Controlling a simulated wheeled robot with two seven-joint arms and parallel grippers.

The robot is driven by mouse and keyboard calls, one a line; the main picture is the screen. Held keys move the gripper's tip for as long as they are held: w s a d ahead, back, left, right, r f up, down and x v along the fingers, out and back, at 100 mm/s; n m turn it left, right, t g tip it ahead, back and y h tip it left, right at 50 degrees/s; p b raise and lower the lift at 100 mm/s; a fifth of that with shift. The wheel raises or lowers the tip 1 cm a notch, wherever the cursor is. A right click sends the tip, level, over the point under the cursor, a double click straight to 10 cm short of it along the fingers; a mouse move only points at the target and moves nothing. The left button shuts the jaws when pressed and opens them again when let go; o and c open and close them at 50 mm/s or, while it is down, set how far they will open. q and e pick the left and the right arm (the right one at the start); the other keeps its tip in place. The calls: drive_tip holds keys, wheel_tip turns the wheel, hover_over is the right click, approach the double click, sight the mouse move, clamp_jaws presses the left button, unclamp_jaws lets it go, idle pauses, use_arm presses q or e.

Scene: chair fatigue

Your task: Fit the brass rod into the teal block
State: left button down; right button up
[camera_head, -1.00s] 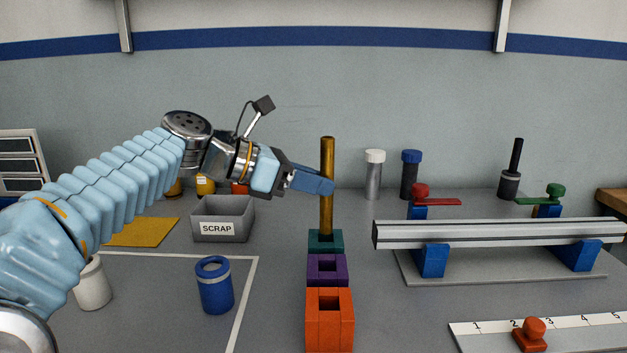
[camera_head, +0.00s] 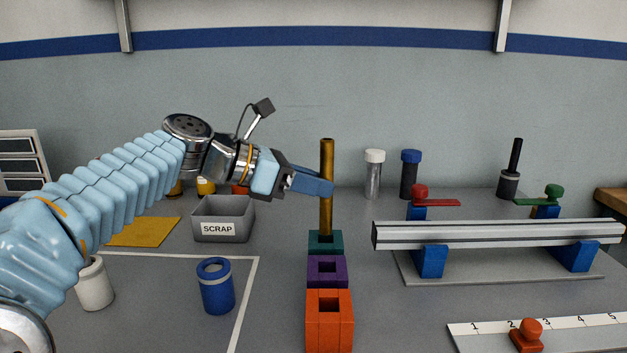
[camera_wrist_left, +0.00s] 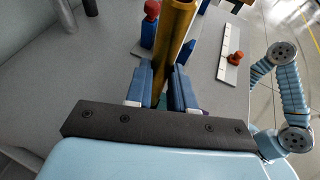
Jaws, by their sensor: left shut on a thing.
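The brass rod (camera_head: 327,160) stands upright in the head view. My left gripper (camera_head: 328,188) is shut on it around the middle of its length. In the left wrist view the rod (camera_wrist_left: 172,40) runs between the two blue fingers (camera_wrist_left: 163,88). The teal block (camera_head: 325,248) is directly below, at the far end of a row of blocks. The rod's lower end meets the top of the teal block at its opening. I cannot tell how deep it sits in there. My right gripper is not in view.
A purple block (camera_head: 327,282) and an orange block (camera_head: 328,335), both with square holes, stand in front. A grey scrap bin (camera_head: 205,231) and blue cup (camera_head: 217,295) are to the left. A metal rail (camera_head: 490,235) on blue supports is to the right.

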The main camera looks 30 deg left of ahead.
use_arm(q)
drive_tip(key=shift+f+b, duration=2.2)
drive_tip(key=shift+f, duration=1.25)
drive_tip(key=c, duration=0.9)
unclamp_jaws()
drive_tip(key=p+v, duration=0.1)
drive_tip(key=v, duration=1.2)
drive_tip(key=shift+s+a+r, duration=0.15)
drive_tip(key=shift+s+r, duration=0.05)
drive_tip(key=shift+s, duration=0.15)
